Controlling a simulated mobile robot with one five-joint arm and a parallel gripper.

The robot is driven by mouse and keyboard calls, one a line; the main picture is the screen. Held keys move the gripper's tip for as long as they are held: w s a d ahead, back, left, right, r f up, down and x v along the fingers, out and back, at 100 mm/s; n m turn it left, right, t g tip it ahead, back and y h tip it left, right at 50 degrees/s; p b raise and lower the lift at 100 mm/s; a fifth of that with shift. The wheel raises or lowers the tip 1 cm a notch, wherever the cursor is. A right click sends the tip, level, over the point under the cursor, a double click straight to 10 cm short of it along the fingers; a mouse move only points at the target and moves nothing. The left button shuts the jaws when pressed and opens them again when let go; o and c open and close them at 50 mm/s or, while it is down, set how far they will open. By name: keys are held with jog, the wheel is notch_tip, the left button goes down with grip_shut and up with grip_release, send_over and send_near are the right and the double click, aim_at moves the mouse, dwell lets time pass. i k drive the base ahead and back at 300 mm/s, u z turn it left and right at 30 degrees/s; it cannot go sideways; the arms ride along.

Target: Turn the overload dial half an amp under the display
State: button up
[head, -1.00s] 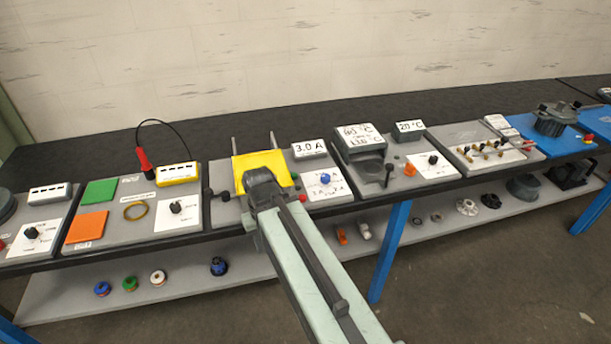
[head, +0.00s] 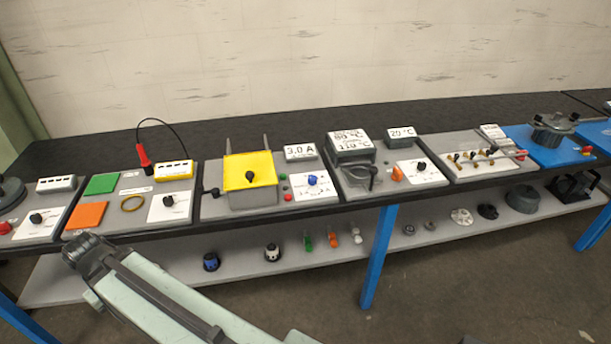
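The display (head: 300,151) reads 3.0 A and stands at the back of a grey panel in the middle of the bench. The overload dial (head: 312,181) is a blue knob on a white scale plate just below the display. The scale marks and the knob's pointer are too small to read. My gripper (head: 84,250) is at the lower left, in front of the bench edge and well away from the dial. Its fingers are dark and seen from behind, so whether they are open is not clear.
A yellow-topped box (head: 250,171) stands left of the dial, with green and red buttons (head: 287,197) between them. An orange knob (head: 397,174) and a black-handled part (head: 372,175) are to the right. The lower shelf (head: 340,262) holds several small parts.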

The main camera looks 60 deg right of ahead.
aim_at(312, 178)
jog(key=z, duration=0.05)
jog(key=k, duration=0.95)
jog(key=z, duration=0.5)
jog(key=i, duration=0.95)
jog(key=u, duration=0.1)
